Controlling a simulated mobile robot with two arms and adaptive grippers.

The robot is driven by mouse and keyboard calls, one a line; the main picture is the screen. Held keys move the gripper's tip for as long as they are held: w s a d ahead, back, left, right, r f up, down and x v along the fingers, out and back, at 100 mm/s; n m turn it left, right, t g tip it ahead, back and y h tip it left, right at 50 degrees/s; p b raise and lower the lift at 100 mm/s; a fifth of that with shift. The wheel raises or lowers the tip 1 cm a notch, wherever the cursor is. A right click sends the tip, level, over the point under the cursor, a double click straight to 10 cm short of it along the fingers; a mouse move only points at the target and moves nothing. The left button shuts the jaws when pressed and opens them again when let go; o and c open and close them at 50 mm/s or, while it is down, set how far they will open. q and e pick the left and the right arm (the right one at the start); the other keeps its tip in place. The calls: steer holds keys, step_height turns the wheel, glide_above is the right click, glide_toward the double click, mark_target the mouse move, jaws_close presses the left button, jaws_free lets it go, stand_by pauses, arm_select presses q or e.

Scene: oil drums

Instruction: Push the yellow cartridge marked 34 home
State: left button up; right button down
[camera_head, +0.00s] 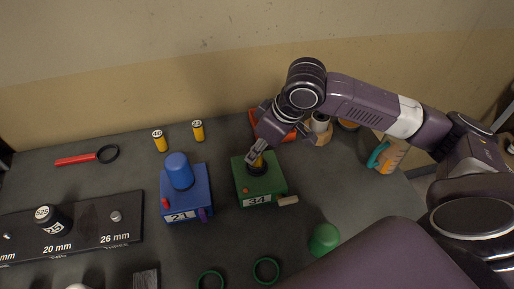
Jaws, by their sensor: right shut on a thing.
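A green block (268,186) with a white label reading 34 stands near the middle of the table. A yellow cartridge (259,162) shows a small part at the dark round opening on top of the block. Its marking is hidden, and I cannot tell how deep it sits. My right gripper (254,157) reaches down from the upper right and is shut on the yellow cartridge right above the opening. My left gripper is not in view.
A blue block (185,205) labelled 21, with a blue cap, stands left of the green one. Two yellow cartridges stand behind: one (160,141), another (198,131). A green cap (324,239) and green rings (265,271) lie in front. A black gauge board (90,228) lies left.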

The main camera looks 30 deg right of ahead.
steer(key=shift+f, duration=0.15)
steer(key=c, duration=1.6)
jaws_free()
steer(key=v, duration=1.2)
